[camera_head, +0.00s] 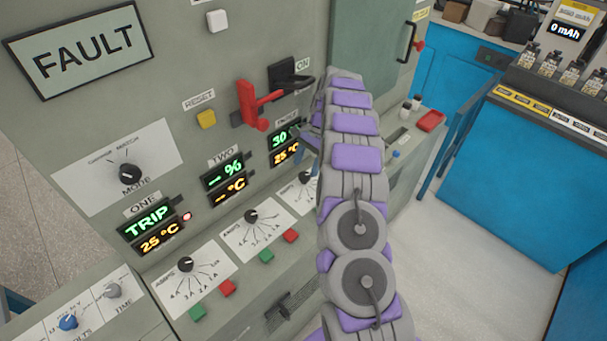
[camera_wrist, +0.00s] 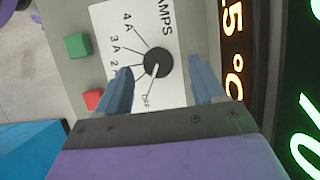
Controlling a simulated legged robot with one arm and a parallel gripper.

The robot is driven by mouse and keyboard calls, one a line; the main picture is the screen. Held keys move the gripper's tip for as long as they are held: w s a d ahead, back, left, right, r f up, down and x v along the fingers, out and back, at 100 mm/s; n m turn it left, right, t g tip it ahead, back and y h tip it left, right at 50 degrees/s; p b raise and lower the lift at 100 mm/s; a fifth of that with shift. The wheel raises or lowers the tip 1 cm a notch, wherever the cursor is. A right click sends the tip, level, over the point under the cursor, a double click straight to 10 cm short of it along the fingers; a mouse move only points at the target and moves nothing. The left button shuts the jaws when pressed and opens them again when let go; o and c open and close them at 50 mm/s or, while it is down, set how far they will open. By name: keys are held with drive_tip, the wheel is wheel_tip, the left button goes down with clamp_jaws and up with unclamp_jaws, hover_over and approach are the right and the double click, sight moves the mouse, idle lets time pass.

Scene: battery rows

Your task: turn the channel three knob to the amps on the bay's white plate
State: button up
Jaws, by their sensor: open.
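The channel three knob (camera_wrist: 158,63) is black and round on a white AMPS dial (camera_wrist: 110,18) in the wrist view. Its white line seems to point toward OFF; 4A, 3A and 2A marks show, and others are partly covered. My gripper (camera_wrist: 159,68) is open, its blue fingers on either side of the knob, with gaps showing. In the head view my arm hides part of the channel three knob (camera_head: 306,176) and most of the gripper. White plates (camera_head: 571,122) sit beside yellow ones on the battery bay's front edge at right; their print is too small to read.
Channel one (camera_head: 185,264) and two (camera_head: 251,216) knobs sit to the left with green and red buttons. A red lever (camera_head: 252,105) and FAULT sign (camera_head: 82,48) are above. The blue bay cabinet (camera_head: 520,180) stands right, with open floor between.

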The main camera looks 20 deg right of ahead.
sight(305, 175)
drive_tip(key=f, duration=0.3)
drive_tip(key=shift+s+d, duration=0.1)
drive_tip(key=shift+s, duration=0.1)
drive_tip(key=shift+s+a+f+b, duration=0.1)
drive_tip(key=shift+a+f+b, duration=0.1)
drive_tip(key=shift+a+b, duration=0.15)
drive_tip(key=shift+a, duration=0.35)
drive_tip(key=shift+c, duration=1)
drive_tip(key=shift+d, duration=0.4)
drive_tip(key=c, duration=0.5)
drive_tip(key=shift+a, duration=0.1)
drive_tip(key=c, duration=0.3)
